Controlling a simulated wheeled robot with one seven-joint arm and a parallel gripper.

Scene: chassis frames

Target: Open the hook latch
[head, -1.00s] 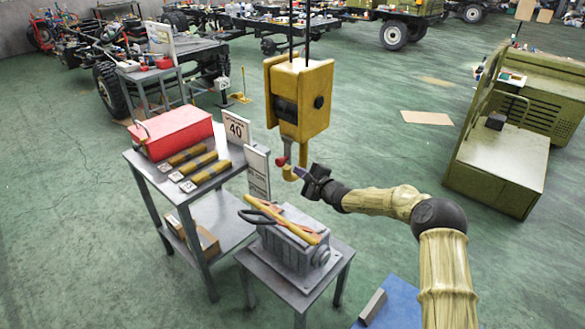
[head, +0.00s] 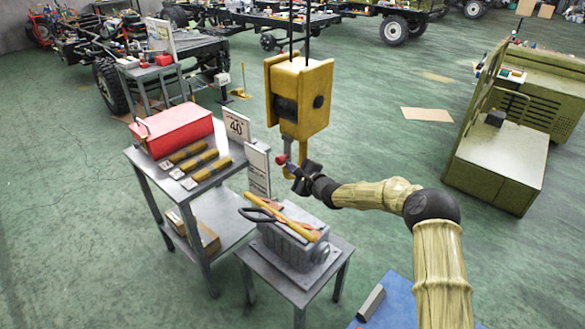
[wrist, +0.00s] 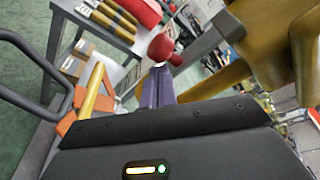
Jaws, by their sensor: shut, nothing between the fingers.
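The yellow hoist block (head: 301,100) hangs from dark lines, with a yellow hook below it that is partly hidden by my gripper. A red knob (head: 281,159) sits at the left of the hook; it shows large in the wrist view (wrist: 164,48). In the wrist view a grey bar (wrist: 207,44) runs from near the knob toward the yellow hook body (wrist: 262,50). My gripper (head: 290,167) is just right of and below the knob. Its purple fingers (wrist: 158,86) are together and empty, their tips just under the knob; I cannot tell whether they touch it.
A small grey table holds a grey housing (head: 292,245) with a yellow-handled tool (head: 280,220) on top, below the hook. A taller table at left carries a red box (head: 172,132) and signs. Green floor (head: 380,150) is open to the right of the hoist.

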